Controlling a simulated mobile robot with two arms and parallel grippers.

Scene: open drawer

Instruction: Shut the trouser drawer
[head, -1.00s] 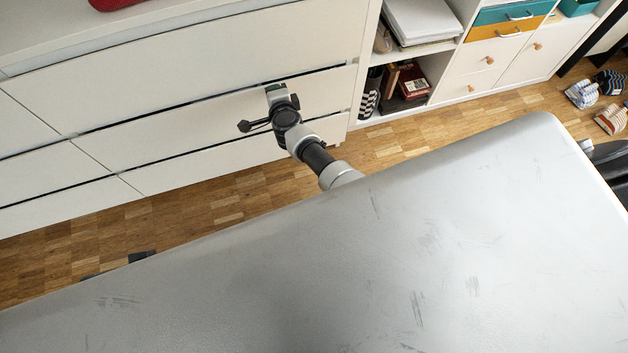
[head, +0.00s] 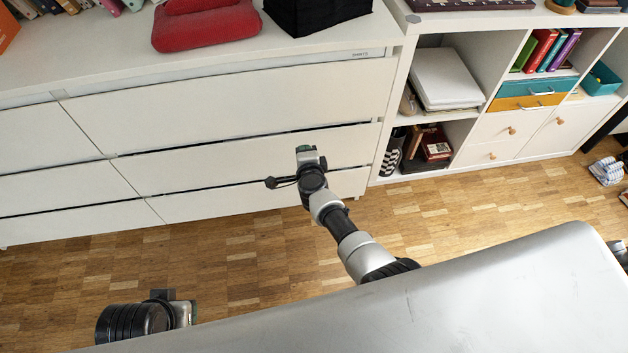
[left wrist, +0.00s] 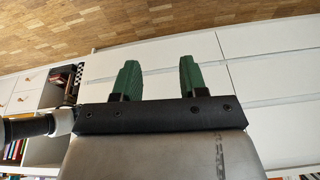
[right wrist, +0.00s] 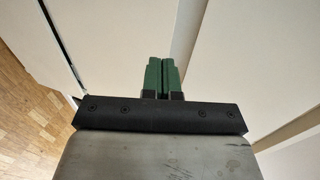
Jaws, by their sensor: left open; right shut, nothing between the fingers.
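A white dresser shows in the head view with wide drawer fronts in rows. No trouser label is readable, so I cannot tell for certain which drawer is the trouser drawer. The middle right drawer (head: 235,163) looks nearly flush, with a dark slit along its top edge. My right gripper (head: 305,150) is in front of it, shut and empty; contact is unclear. In the right wrist view the closed green fingers (right wrist: 162,72) point at the white fronts. My left gripper (head: 190,308) is low at the left, away from the dresser; its fingers (left wrist: 158,78) are apart and empty.
The top drawer (head: 240,95) has a "SHIRTS" label on the rim above it. A red item (head: 205,28) and a black box (head: 315,12) sit on the dresser top. A shelf unit (head: 400,90) stands at the right. Wooden floor (head: 240,255) in front is clear.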

